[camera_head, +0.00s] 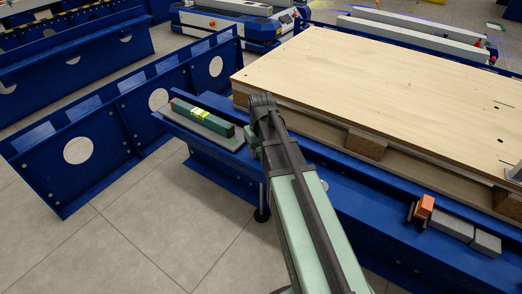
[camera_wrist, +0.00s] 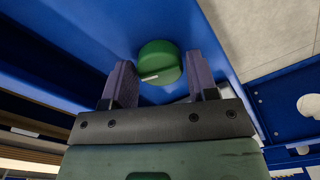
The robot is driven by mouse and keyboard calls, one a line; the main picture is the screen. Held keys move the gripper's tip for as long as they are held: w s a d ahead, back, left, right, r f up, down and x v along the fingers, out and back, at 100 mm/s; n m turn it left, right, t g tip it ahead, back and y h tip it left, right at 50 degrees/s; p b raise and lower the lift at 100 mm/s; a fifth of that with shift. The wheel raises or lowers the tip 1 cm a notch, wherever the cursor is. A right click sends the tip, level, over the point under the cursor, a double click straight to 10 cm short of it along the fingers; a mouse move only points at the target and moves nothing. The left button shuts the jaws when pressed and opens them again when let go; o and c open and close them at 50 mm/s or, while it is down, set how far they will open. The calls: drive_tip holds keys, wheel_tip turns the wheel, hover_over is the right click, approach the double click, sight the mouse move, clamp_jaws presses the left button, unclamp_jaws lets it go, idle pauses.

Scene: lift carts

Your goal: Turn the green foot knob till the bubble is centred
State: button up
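The green foot knob (camera_wrist: 160,58) is a round green cap with a white mark on its near edge, in the wrist view under blue metal. My gripper (camera_wrist: 162,76) is open, one finger on each side of the knob. Gaps show between the knob and both fingers, and the knob sits near the fingertips. In the head view, a dark green spirit level (camera_head: 182,106) with a red end and a yellow-green vial (camera_head: 201,114) lies on a grey plate at the blue cart's left end. The bubble is too small to place. My arm hides most of the gripper there.
A wooden board (camera_head: 370,85) on blocks covers the cart top to the right. An orange piece (camera_head: 425,205) and grey blocks (camera_head: 452,226) sit on the front ledge. A black foot pad (camera_head: 262,214) stands on the floor. Another blue frame (camera_head: 120,130) stands at left.

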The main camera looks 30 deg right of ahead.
drive_tip(key=c, duration=0.5)
drive_tip(key=shift+m, duration=0.4)
drive_tip(key=m, duration=0.3)
drive_tip(key=shift+m, duration=2.4)
drive_tip(key=o, duration=0.9)
